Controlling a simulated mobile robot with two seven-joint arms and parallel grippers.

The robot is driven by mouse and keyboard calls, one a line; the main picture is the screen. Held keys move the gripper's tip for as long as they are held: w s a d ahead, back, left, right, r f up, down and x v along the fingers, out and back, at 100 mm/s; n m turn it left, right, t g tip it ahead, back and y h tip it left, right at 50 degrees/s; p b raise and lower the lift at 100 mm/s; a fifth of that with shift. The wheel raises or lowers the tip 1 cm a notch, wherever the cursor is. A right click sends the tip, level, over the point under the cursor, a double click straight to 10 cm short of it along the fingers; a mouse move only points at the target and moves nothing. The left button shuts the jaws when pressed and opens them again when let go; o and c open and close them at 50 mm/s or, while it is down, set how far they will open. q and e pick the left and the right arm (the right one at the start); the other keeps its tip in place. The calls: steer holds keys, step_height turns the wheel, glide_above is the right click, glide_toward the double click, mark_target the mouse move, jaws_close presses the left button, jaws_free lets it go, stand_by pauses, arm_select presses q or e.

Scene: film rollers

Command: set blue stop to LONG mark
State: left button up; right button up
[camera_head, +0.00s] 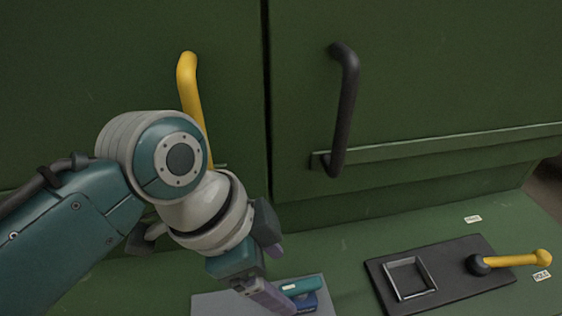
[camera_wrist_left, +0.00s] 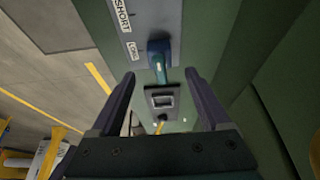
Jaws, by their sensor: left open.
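The blue stop (camera_wrist_left: 158,48) stands on a grey plate (camera_wrist_left: 172,14) in the left wrist view, level with the LONG label (camera_wrist_left: 132,51) beside it. The SHORT label (camera_wrist_left: 122,16) is further up the plate. I cannot tell if the stop lines up exactly with the LONG mark. My left gripper (camera_wrist_left: 160,76) is open, its purple fingers apart, with the stop between and beyond the tips. In the head view my left gripper (camera_head: 277,278) hangs over the grey plate (camera_head: 207,304), and the blue stop (camera_head: 306,303) shows partly behind a finger. My right gripper is not in view.
A black panel (camera_head: 376,274) with a square metal frame (camera_head: 409,278) lies to the right. A yellow lever (camera_head: 515,259) sits on it. Green doors stand behind, with a yellow handle (camera_head: 187,80) close to my left arm and a black handle (camera_head: 346,105).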

arm_select(q)
steer(key=v, duration=0.2)
steer(key=shift+a+r, duration=0.2)
steer(key=shift+r, duration=0.15)
steer(key=shift+s, duration=0.1)
